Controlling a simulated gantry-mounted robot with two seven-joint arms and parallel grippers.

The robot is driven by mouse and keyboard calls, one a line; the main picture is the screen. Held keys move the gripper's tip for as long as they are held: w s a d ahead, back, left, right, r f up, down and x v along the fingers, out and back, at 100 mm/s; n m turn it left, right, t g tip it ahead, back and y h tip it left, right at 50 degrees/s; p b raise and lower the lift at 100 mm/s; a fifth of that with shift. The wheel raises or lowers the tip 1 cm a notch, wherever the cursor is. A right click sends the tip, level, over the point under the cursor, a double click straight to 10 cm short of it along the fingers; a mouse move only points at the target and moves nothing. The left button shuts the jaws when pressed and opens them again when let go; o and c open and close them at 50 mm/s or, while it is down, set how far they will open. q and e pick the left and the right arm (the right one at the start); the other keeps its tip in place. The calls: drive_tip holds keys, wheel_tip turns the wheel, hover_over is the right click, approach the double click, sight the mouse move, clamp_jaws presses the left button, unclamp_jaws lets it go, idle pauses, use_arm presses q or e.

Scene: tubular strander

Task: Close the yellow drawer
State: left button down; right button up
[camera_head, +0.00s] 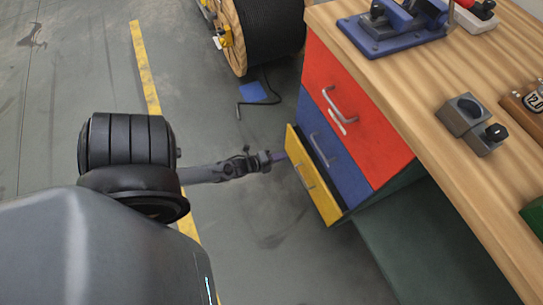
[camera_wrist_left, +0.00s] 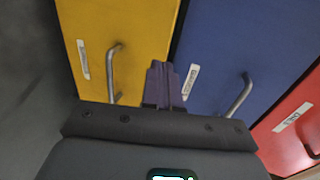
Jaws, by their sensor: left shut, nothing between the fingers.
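The yellow drawer (camera_head: 312,178) is the lowest of three in the cabinet under the workbench. It stands out from the cabinet, with a dark gap behind its front. My left gripper (camera_head: 278,158) is shut and empty, beside the upper left part of the yellow front. In the left wrist view, the yellow drawer (camera_wrist_left: 150,30) fills the upper left, with its metal handle (camera_wrist_left: 114,72) and a white label. The shut fingers (camera_wrist_left: 162,84) lie over the border between the yellow and blue fronts. I cannot tell whether they touch. My right gripper is not in view.
Above it are the blue drawer (camera_head: 335,150) and the red drawer (camera_head: 350,120), both looking shut. The wooden bench top (camera_head: 440,85) holds a blue vise (camera_head: 395,25) and grey blocks. A cable reel (camera_head: 265,35) stands behind.

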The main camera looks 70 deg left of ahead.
sight(302, 153)
use_arm(q)
drive_tip(key=b+x, duration=0.1)
drive_tip(key=x, duration=0.1)
drive_tip(key=b+x, duration=0.1)
drive_tip(key=x, duration=0.1)
drive_tip(key=b+x, duration=0.1)
drive_tip(key=x, duration=0.1)
drive_tip(key=shift+w+d+r, duration=0.1)
drive_tip(key=shift+w+d, duration=0.15)
drive_tip(key=shift+w, duration=0.2)
drive_tip(key=shift+w+r, duration=0.1)
drive_tip(key=shift+w, duration=0.25)
drive_tip(key=shift+s+d, duration=0.15)
